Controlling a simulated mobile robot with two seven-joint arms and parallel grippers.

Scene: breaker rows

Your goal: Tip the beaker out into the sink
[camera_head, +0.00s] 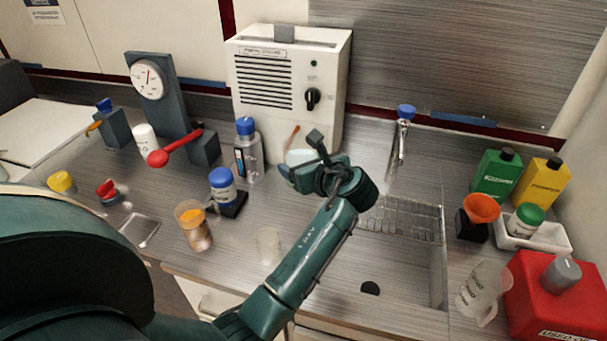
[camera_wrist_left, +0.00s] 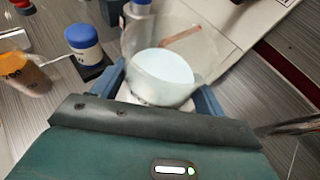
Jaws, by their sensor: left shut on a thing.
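The beaker is a clear glass vessel with pale, whitish liquid and a reddish-brown rod in it; it shows best in the left wrist view (camera_wrist_left: 165,76). In the head view the beaker (camera_head: 297,156) is partly hidden by my left gripper (camera_head: 305,168), which is shut on it and holds it in front of the white cabinet. The beaker looks about upright, with the liquid still inside. The sink (camera_head: 410,262) is a metal basin to the right of the beaker, with a dark drain and a wire rack at its back. My right gripper is not in view.
The faucet (camera_head: 401,135) with a blue top stands behind the sink. An empty-looking glass (camera_head: 268,245) and an orange-banded beaker (camera_head: 193,228) stand at the front left. A clear jug (camera_head: 482,290) and a red can (camera_head: 555,300) stand right of the sink.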

